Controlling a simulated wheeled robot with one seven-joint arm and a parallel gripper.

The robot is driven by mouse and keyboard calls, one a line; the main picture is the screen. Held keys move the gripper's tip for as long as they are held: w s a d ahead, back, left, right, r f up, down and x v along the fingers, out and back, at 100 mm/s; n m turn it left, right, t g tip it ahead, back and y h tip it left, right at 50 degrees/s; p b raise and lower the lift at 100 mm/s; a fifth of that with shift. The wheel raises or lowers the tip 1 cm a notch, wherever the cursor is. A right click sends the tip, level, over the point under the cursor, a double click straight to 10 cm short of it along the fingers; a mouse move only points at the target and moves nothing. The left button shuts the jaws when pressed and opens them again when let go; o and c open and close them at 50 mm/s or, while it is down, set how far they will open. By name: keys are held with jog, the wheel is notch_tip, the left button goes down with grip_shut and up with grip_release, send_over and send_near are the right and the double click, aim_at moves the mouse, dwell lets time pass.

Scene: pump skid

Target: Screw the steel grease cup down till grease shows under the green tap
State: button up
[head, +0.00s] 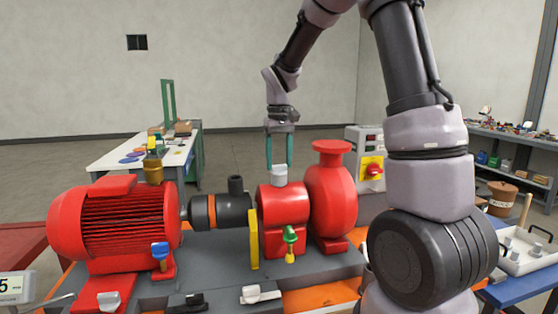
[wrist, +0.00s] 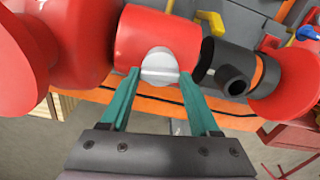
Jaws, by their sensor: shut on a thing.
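The steel grease cup (head: 279,173) stands upright on top of the red bearing housing (head: 283,207). In the wrist view the cup (wrist: 158,57) is a pale round cap with a bar across it. My gripper (head: 279,164) points down from above, its two green fingers shut on the cup from either side. The fingers also show in the wrist view (wrist: 160,76). The green tap (head: 290,236) is on the front of the housing, below the cup. A small yellow bit (head: 290,257) shows under the tap; I cannot tell whether it is grease or part of the fitting.
A red motor (head: 110,225) with a brass cup (head: 153,170) and a blue tap (head: 160,252) stands left. A black coupling (head: 220,211), yellow guard plate (head: 254,240) and red pump (head: 331,195) flank the housing. A grey switch box (head: 366,145) stands behind.

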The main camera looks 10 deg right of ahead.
jog(key=o, duration=1.4)
jog(key=shift+c, duration=0.2)
notch_tip(320, 180, up, 11)
